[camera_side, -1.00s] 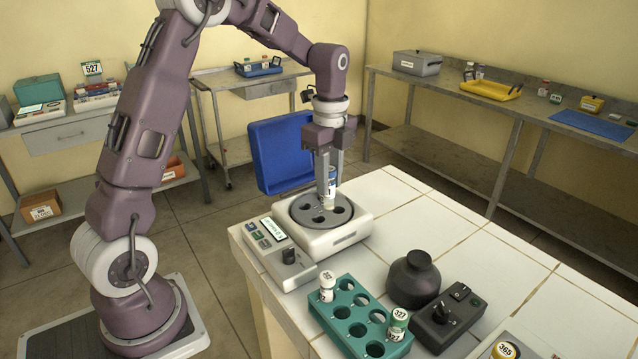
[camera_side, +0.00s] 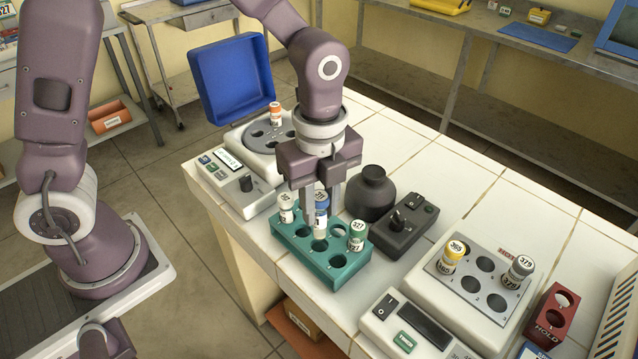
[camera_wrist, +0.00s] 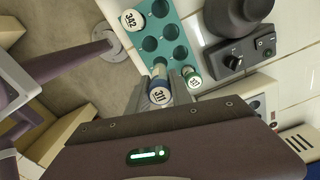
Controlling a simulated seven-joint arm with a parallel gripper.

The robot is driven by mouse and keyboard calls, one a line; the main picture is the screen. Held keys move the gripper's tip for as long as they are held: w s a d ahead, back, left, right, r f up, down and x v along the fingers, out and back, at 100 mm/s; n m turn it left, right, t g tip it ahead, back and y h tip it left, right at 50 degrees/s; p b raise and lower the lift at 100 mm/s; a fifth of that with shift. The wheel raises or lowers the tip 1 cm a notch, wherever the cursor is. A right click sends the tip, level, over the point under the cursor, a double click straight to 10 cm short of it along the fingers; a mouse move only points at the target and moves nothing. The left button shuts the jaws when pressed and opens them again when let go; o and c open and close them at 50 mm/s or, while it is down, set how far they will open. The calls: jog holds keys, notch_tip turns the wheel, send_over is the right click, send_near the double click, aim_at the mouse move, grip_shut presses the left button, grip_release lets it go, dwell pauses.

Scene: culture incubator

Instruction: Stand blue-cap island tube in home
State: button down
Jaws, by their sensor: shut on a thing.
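My gripper (camera_side: 321,205) is shut on the blue-cap tube (camera_side: 321,201), numbered 311 on its cap, and holds it roughly upright over the teal rack (camera_side: 338,279). The tube also shows in the wrist view (camera_wrist: 158,96), between the fingers beside the rack's holes. I cannot tell whether its lower end is in a hole or just above one. A white-cap tube 342 (camera_side: 286,207) stands in the rack to the left of the held tube. A green-cap tube 327 (camera_side: 357,236) stands to its right. Several other rack holes are empty.
Behind the rack is a round-plate device (camera_side: 250,146) with an orange-cap tube (camera_side: 275,114). A dark round vessel (camera_side: 370,194) and black control box (camera_side: 404,228) stand close right. A grey block (camera_side: 470,300) holds yellow-cap and grey-cap tubes. A red HOLD rack (camera_side: 550,318) stands farther right.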

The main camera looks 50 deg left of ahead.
aim_at(320, 232)
jog(key=shift+f, duration=0.65)
jog(key=shift+f, duration=0.4)
jog(key=shift+f, duration=0.75)
jog(key=shift+f, duration=1.7)
jog(key=c, duration=1.1)
grip_release()
jog(key=shift+o, duration=0.5)
